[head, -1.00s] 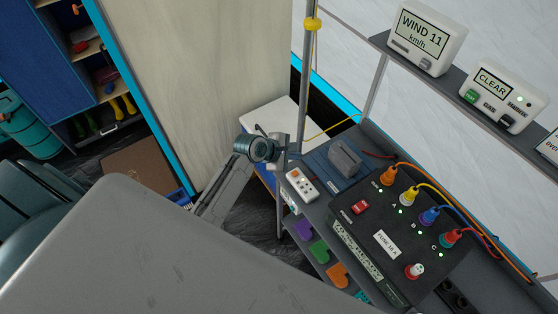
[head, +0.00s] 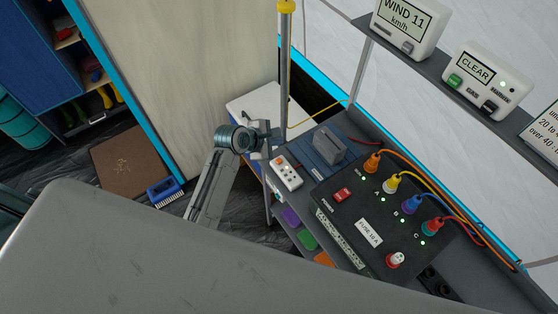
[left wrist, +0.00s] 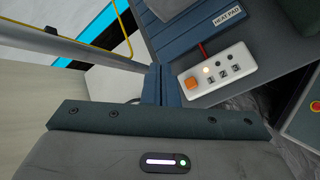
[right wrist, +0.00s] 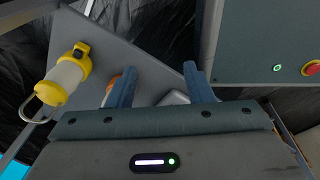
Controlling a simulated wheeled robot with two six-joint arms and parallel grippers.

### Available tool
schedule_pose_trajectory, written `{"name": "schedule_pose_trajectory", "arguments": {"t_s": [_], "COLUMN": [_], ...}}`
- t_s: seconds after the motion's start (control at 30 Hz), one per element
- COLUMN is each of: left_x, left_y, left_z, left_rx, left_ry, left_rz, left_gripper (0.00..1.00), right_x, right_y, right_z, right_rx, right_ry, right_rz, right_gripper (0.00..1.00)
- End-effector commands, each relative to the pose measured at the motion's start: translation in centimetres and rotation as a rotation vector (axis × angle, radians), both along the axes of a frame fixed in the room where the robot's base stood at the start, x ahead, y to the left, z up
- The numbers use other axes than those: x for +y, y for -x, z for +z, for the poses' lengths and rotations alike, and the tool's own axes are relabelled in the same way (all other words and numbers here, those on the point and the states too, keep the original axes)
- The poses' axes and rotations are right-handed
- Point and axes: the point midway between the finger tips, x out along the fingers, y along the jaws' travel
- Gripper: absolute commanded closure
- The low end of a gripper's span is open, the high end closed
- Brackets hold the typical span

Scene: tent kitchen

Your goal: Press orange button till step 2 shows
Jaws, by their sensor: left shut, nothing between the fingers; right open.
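The white control box (head: 290,176) lies at the near-left end of the grey bench, with an orange button on its far end. In the left wrist view the orange button (left wrist: 192,84) shows clearly, with a glowing lamp (left wrist: 205,70) beside it and two dark lamps. My left gripper (head: 268,139) is shut and empty, just beyond the box and apart from the button. Its closed fingers (left wrist: 160,85) point left of the button in the left wrist view. My right gripper (right wrist: 161,84) is open and empty, outside the head view.
A blue heat pad (left wrist: 200,28) lies beside the box. A black fuse panel (head: 345,220) with coloured plugs stands to the right. A metal pole (head: 283,70) rises close to my left gripper. A yellow lantern (right wrist: 66,72) stands near my right gripper.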

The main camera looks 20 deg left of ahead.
Motion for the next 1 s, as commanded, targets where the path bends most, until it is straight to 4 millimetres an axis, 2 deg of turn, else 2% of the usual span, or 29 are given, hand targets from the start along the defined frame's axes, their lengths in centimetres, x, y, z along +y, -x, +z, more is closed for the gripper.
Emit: {"name": "schedule_pose_trajectory", "arguments": {"t_s": [0.03, 0.57, 0.8, 1.0], "left_x": [0.0, 0.0, 0.0, 0.0], "left_y": [0.0, 0.0, 0.0, 0.0], "left_z": [-0.8, -6.1, -7.9, -8.2], "left_rx": [0.0, -0.001, 0.001, 0.0], "left_ry": [-0.001, 0.0, 0.0, 0.0], "left_rz": [-0.001, 0.001, -0.001, 0.0], "left_gripper": [1.0, 1.0, 1.0, 1.0], "right_x": [-0.2, -0.4, 0.4, 0.5], "right_y": [-0.2, -0.3, -0.3, -0.2], "right_z": [-0.9, -8.4, -8.6, -8.6], "right_rx": [-0.003, -0.005, -0.004, -0.003], "right_ry": [0.002, 0.005, -0.004, -0.005], "right_rz": [0.001, 0.002, -0.001, -0.001], "right_gripper": [0.53, 0.53, 0.53, 0.53]}}
